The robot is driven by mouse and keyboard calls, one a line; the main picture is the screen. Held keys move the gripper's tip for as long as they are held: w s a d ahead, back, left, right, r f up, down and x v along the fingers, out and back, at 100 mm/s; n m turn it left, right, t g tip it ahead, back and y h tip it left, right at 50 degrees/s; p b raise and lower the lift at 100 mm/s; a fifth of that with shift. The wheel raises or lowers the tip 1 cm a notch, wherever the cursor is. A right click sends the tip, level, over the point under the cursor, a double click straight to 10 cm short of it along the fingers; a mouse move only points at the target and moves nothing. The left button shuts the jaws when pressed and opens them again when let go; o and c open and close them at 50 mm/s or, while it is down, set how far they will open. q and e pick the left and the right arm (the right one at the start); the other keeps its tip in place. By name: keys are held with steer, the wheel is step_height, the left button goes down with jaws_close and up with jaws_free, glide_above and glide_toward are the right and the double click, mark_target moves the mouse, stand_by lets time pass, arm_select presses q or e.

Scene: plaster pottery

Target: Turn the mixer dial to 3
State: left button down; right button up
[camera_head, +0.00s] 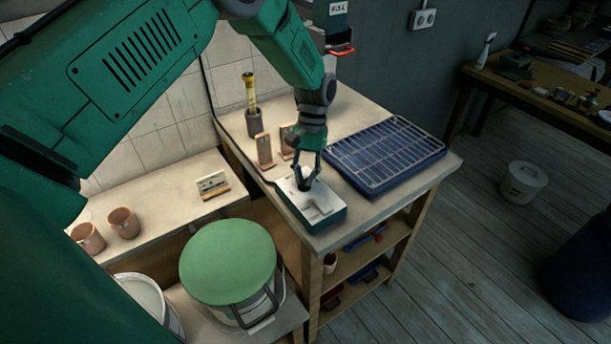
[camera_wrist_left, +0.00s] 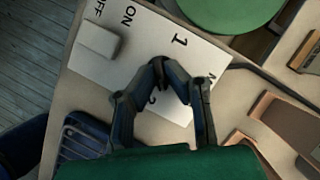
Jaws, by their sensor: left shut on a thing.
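The mixer control box (camera_head: 323,211) sits at the near corner of the worktable, with a white top and teal sides. My left gripper (camera_head: 306,183) reaches down onto its top and is shut on the dark mixer dial, which the fingers mostly hide. In the left wrist view the gripper (camera_wrist_left: 160,78) closes over the dial on the white panel (camera_wrist_left: 140,50). The numbers 1 and 2 show around the fingers, with the 2 partly covered. I cannot tell where the dial points. A pale switch block (camera_wrist_left: 97,42) lies beside the ON and OFF lettering. My right gripper is out of view.
A blue slatted rack (camera_head: 384,155) lies right of the box on the worktable (camera_head: 437,165). Small brown pieces (camera_head: 264,150) and a holder (camera_head: 254,122) with a yellow tool stand behind. A green-lidded bucket (camera_head: 228,262) stands lower left.

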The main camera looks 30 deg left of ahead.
arm_select(q)
steer(key=c, duration=1.6)
jaws_free()
steer(key=shift+f, duration=0.2)
steer(key=shift+c, duration=0.2)
steer(key=shift+w+r, duration=0.2)
steer(key=shift+r, duration=0.15)
steer(key=v, duration=1.1)
steer(key=shift+w, duration=0.2)
steer(key=shift+a, duration=0.1)
